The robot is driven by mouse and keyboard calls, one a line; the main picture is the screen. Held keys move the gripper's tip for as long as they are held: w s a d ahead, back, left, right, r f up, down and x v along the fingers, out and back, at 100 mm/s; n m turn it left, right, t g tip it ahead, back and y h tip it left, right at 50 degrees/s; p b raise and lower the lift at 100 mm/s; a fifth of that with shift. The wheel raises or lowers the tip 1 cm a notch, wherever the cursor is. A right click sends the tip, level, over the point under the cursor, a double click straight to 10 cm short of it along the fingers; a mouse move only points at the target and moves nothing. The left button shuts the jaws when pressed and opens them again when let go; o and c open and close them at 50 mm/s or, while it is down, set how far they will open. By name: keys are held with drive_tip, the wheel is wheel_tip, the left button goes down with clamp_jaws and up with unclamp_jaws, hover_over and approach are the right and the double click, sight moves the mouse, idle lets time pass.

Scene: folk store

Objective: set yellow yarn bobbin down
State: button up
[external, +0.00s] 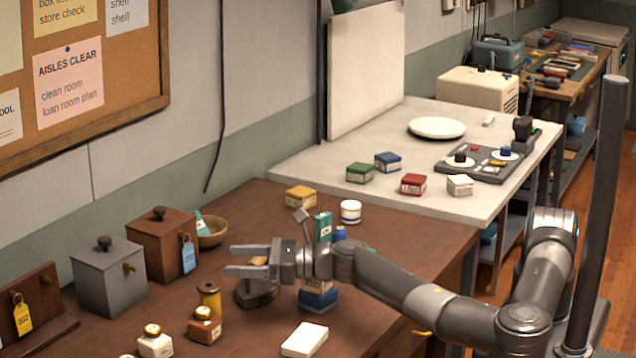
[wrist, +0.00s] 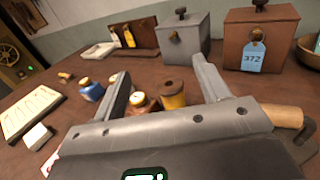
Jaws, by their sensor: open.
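The yellow yarn bobbin (external: 209,300) stands upright on the brown table, just behind a small brown bottle. In the wrist view the bobbin (wrist: 173,95) shows between my two fingers, nearer the right one, its lower part hidden by the gripper body. My gripper (external: 231,260) is open, its two fingers apart and pointing left over the table. In the external view the fingers appear above and beyond the bobbin, not touching it. In the wrist view my gripper (wrist: 160,68) holds nothing.
A grey box (external: 109,280) and a brown box (external: 162,246) with a blue tag stand behind the bobbin. A brown bottle (external: 204,328) and a white bottle (external: 155,342) stand in front. A white block (external: 305,340) lies to the right.

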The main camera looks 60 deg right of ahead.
approach(207, 286)
drive_tip(key=shift+w+a+r, duration=0.35)
drive_tip(key=shift+w+a, duration=0.5)
drive_tip(key=shift+a, duration=0.05)
drive_tip(key=shift+w+a+f, duration=0.25)
drive_tip(key=shift+w+a, duration=0.05)
drive_tip(key=shift+w, duration=0.3)
drive_tip(key=shift+x, duration=3.1)
drive_tip(key=c, duration=1.1)
